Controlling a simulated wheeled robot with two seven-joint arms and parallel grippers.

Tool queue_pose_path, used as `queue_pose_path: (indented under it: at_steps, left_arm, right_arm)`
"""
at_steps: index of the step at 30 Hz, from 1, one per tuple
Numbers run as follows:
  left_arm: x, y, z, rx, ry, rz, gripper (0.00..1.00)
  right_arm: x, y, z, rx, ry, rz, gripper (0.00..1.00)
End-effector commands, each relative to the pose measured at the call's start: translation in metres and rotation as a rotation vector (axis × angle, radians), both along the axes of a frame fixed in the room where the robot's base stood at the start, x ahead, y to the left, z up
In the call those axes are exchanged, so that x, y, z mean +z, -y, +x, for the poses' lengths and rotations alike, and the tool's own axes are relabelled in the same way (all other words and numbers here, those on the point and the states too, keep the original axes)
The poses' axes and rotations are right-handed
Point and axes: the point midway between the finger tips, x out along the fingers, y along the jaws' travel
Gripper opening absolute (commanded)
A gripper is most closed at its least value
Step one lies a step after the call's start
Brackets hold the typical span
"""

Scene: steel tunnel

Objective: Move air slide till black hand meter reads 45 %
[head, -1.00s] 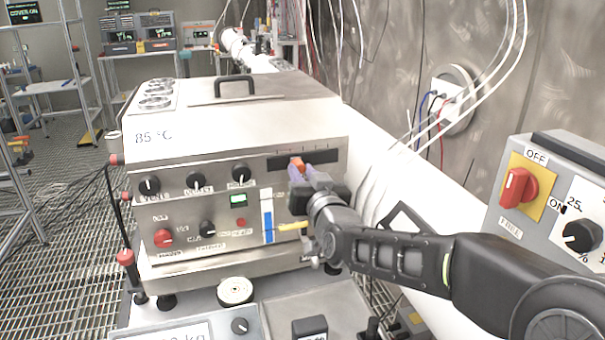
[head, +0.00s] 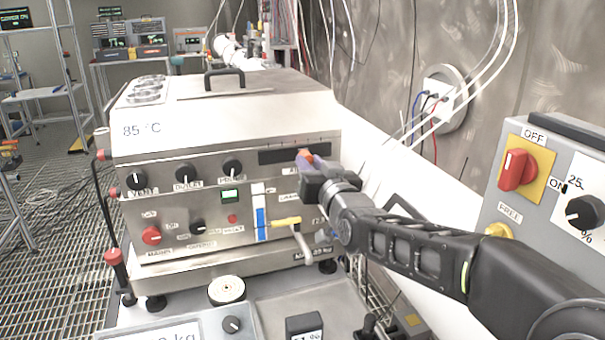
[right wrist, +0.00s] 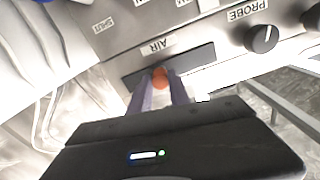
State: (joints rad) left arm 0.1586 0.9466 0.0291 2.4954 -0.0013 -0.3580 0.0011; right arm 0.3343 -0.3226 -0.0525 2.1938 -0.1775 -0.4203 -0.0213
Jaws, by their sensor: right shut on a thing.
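The air slide is an orange knob (head: 304,155) in a black slot (head: 275,157) on the upper right of the steel machine's front panel. The knob stands right of the slot's middle in the head view. My right gripper (head: 309,161) is shut on this knob; in the right wrist view its two purple fingers (right wrist: 160,92) hold the orange knob (right wrist: 159,76), below the AIR label (right wrist: 157,46). The black hand meter (head: 304,325) stands at the bottom of the head view. Its display is cut by the frame edge and only partly legible, perhaps 51 %. My left gripper is not in view.
A grey switch box (head: 545,205) with a red switch stands at right. A white round gauge (head: 227,290) sits before the machine.

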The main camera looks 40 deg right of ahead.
Motion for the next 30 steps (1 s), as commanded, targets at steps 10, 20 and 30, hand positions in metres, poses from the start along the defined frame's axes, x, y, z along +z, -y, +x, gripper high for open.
queue_pose_path:
  at_steps: [10,20,30]
  left_arm:
    - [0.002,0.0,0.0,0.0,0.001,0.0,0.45]
    - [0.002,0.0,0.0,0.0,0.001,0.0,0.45]
    - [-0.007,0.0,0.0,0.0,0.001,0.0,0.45]
  right_arm:
    - [0.001,0.0,0.0,-0.001,-0.002,0.001,0.36]
    - [0.0,0.0,0.0,0.0,-0.002,0.001,0.45]
    - [-0.001,-0.009,-0.027,-0.001,0.0,0.0,0.45]
